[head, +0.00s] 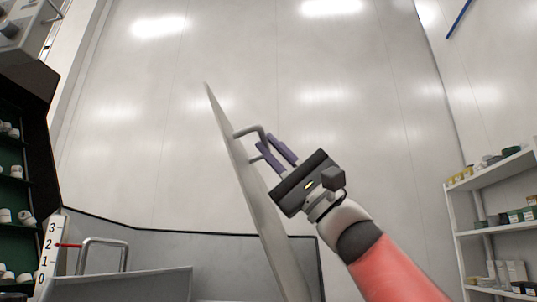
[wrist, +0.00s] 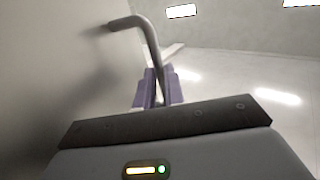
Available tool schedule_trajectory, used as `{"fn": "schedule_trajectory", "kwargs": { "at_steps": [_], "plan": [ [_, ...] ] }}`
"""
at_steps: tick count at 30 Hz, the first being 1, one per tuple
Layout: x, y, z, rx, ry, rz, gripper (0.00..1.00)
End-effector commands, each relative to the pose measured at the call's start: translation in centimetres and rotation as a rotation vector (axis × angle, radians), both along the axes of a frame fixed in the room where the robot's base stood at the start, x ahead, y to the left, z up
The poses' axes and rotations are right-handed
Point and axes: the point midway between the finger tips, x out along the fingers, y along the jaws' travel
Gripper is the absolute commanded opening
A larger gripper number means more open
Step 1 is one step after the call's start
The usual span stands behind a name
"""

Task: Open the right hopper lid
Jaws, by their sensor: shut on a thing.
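The right hopper lid (head: 245,190) is a pale grey panel standing steeply raised, its top edge leaning to the left in the head view. In the wrist view its flat face (wrist: 50,80) fills the left side. A grey bar handle (head: 250,131) sticks out from the lid's right face; it also shows in the wrist view (wrist: 148,40). My gripper (head: 276,152) has its purple fingers shut on the handle, one on each side of the bar in the wrist view (wrist: 158,88). The hopper opening is not visible.
At lower left are another grey panel (head: 130,286) with a bar handle (head: 103,242), a level scale (head: 50,250) with a red pointer, and a dark rack (head: 40,150) holding white caps. Shelves (head: 490,200) with goods stand at the right. Space above the lid is clear.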

Motion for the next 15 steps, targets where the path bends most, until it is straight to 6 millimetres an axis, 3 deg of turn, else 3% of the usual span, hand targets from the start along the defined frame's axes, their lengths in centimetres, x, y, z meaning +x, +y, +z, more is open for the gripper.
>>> {"fn": "schedule_trajectory", "kwargs": {
  "at_steps": [5,6,10,15],
  "plan": [
    [0.15,0.12,-0.37,-0.007,0.0,0.002,0.0],
    [0.16,0.12,-0.38,-0.007,0.0,0.001,0.13],
    [0.14,0.11,-0.32,-0.005,0.0,0.001,0.3],
    [0.09,0.1,-0.22,-0.004,0.0,0.001,0.32]
  ]
}}
